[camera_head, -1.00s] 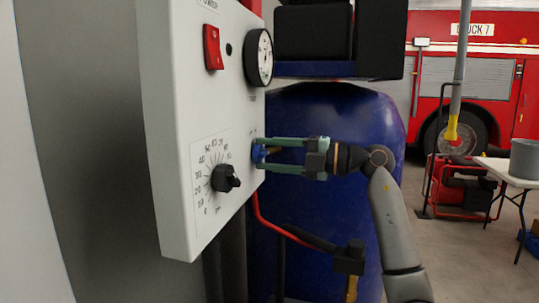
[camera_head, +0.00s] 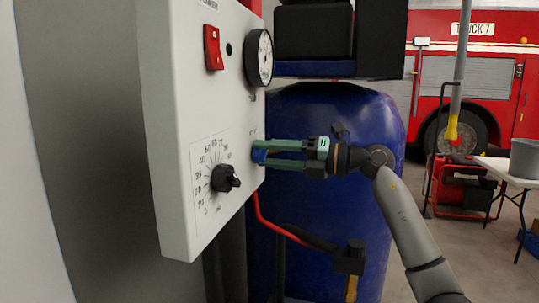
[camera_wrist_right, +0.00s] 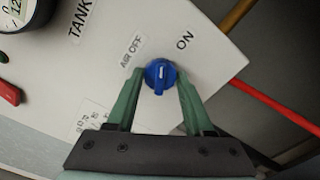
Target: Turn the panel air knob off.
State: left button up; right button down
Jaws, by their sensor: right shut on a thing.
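The blue air knob (camera_wrist_right: 160,75) sits on the white panel (camera_wrist_right: 75,65), between the labels AIR OFF and ON in the wrist view. Its white mark points up in that view, between the two labels. My right gripper (camera_wrist_right: 158,88) is shut on the knob, with a green finger on each side. In the head view, the right gripper (camera_head: 262,154) reaches in from the right to the panel's side. The knob (camera_head: 259,155) is partly hidden by the fingers there. My left gripper is not in view.
The panel also carries a black dial knob (camera_head: 225,178), a red switch (camera_head: 213,47) and a round gauge (camera_head: 258,57). A blue tank (camera_head: 330,200) stands behind my right arm. A red hose (camera_head: 280,231) runs below the gripper.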

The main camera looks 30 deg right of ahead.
pick_arm(q)
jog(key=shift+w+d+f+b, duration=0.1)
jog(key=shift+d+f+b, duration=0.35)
jog(key=shift+b, duration=0.25)
pick_arm(e)
jog(key=shift+n, duration=6.1)
jog(key=shift+c, duration=1.4)
grip_release()
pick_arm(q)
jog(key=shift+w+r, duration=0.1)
